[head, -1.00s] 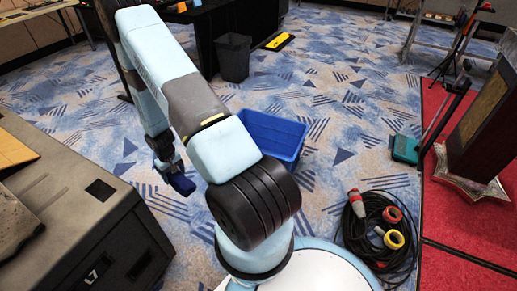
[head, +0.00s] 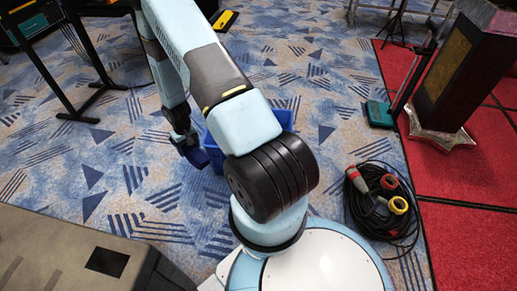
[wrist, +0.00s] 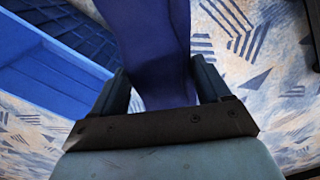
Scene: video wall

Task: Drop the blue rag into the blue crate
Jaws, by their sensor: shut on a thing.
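The blue rag (wrist: 155,50) hangs dark blue between the fingers of my gripper (wrist: 160,90) in the wrist view. In the head view the rag (head: 196,155) shows small below my gripper (head: 186,138), which is shut on it. The blue crate (head: 214,152) stands on the carpet behind my arm, largely hidden by it. In the wrist view the crate (wrist: 60,85) lies to the left of the rag, its rim and dark gridded floor visible. The rag appears beside the crate's opening, not over it.
A coiled black cable with red and yellow connectors (head: 385,205) lies on the carpet to the right. A red platform (head: 455,165) holds a tall dark cabinet (head: 465,70).

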